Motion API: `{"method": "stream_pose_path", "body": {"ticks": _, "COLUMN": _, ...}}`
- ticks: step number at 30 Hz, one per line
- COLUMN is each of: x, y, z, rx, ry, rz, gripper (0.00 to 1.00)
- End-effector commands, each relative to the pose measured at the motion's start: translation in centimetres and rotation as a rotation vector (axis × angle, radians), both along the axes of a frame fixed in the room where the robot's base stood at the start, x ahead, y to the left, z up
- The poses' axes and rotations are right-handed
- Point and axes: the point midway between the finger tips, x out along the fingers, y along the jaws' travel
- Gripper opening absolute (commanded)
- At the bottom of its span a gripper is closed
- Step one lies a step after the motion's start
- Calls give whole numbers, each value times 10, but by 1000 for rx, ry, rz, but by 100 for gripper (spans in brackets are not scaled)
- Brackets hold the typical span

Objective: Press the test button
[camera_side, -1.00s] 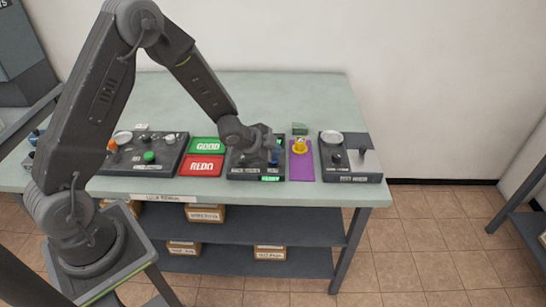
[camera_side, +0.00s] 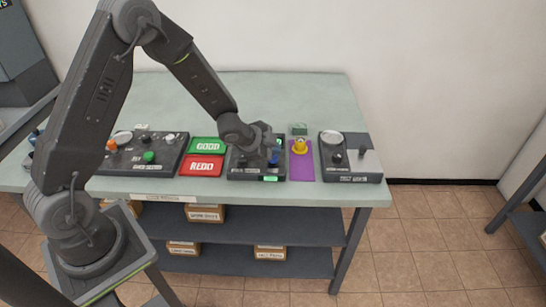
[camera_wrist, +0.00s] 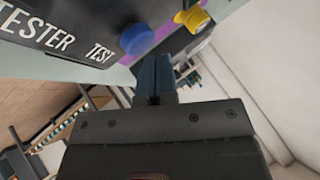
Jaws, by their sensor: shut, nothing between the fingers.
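The tester panel (camera_side: 243,171) is a dark box in the middle of the bench, with a small lit green display (camera_side: 270,179) at its front edge. The blue button (camera_wrist: 137,40) stands beside the printed word TEST in the wrist view. In the side view a blue spot (camera_side: 275,158), apparently this button, shows just under my gripper (camera_side: 268,143). In the wrist view my gripper (camera_wrist: 152,72) has its dark blue fingers together and empty. The fingertips appear close to the button but apart from it; the exact gap is unclear. Part of the panel is hidden behind my gripper.
A yellow part (camera_side: 299,146) stands on a purple mat (camera_side: 302,172) just right of the tester. Green GOOD (camera_side: 207,145) and red REDO (camera_side: 202,166) plates lie to its left. Other dark panels stand at left (camera_side: 120,160) and right (camera_side: 350,166).

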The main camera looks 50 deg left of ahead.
Motion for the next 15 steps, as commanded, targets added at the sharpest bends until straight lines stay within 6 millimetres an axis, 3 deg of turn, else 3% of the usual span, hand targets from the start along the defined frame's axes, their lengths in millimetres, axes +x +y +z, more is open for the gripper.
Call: {"method": "stream_pose_path", "body": {"ticks": 15, "x": 0, "y": 0, "z": 11, "rx": 1, "ry": -2, "rz": -2, "gripper": 0}}
